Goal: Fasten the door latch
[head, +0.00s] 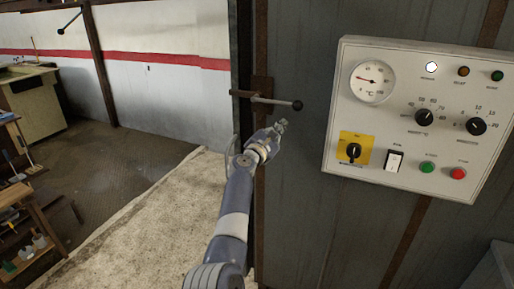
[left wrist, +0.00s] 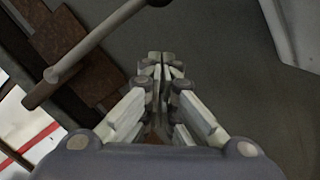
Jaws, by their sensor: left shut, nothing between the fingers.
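The door latch is a dark metal lever (head: 272,100) with a round black knob at its right end, on a rusty brown plate at the door's edge. It lies about level in the head view. In the left wrist view the latch bar (left wrist: 95,42) crosses the upper left, with the rusty plate behind it. My left gripper (head: 281,126) is just below the knob, shut and empty. In the left wrist view its closed fingertips (left wrist: 160,58) are to the right of the bar and look apart from it. My right gripper is not in view.
A control panel (head: 420,115) with a gauge, knobs and buttons is on the wall to the right. A thin grey handle (head: 229,158) is left of my wrist. At far left are a bench (head: 36,100) and a wooden shelf (head: 32,215) with tools.

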